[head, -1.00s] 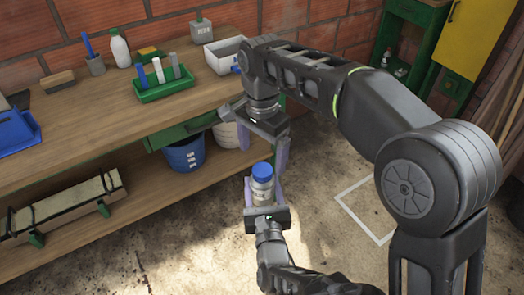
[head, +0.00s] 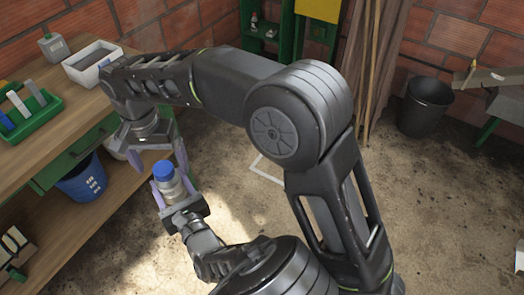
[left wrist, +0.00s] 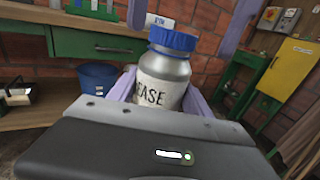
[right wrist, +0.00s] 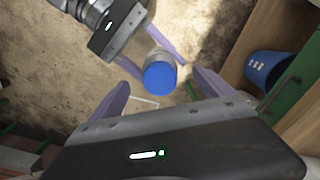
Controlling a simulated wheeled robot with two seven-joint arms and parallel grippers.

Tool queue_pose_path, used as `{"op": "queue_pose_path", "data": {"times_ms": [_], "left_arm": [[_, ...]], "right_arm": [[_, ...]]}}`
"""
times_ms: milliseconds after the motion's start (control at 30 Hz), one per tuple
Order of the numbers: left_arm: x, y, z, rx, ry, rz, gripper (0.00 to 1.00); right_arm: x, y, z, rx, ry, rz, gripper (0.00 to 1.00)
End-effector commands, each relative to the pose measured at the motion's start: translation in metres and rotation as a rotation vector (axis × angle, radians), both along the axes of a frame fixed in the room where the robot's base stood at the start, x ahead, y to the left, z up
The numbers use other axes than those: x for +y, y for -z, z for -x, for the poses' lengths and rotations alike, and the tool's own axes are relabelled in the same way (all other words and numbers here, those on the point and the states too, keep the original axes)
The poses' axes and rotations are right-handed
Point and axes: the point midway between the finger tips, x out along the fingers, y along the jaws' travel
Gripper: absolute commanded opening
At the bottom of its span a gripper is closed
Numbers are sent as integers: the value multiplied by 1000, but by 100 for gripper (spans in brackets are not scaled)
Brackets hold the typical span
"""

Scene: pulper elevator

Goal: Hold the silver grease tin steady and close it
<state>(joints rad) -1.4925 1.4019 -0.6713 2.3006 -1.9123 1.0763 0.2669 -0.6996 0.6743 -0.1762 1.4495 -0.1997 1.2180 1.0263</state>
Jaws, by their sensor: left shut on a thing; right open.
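The silver grease tin (head: 171,190) is upright in my left gripper (head: 174,188), whose fingers are shut on both sides of its body, off the ground. In the left wrist view the tin (left wrist: 163,80) shows its white label with the letters "EASE". A blue lid (left wrist: 172,38) sits on its top; I cannot tell how tight it is. In the head view the lid (head: 163,169) is just below my right gripper (head: 157,160). That gripper is open, and in the right wrist view its fingers are spread to either side of the lid (right wrist: 160,77), apart from it.
A wooden workbench (head: 50,128) stands at the left with a green tray (head: 28,112) and a white bin (head: 92,62). A blue bucket (head: 82,180) is on its lower shelf. A black bin (head: 425,105) stands at the back right. The floor around the tin is open.

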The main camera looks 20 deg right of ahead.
Motion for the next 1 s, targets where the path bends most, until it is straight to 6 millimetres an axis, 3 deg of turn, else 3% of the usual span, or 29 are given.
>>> {"op": "queue_pose_path", "data": {"times_ms": [333,700,1000], "left_arm": [[0,-1,0,-2,0,1,0],[0,-1,0,-2,0,1,0],[0,-1,0,-2,0,1,0]], "right_arm": [[-1,0,0,2,-581,-1,91],[0,-75,-1,-4,-590,0,91],[-57,-43,-22,5,-533,-5,91]]}}
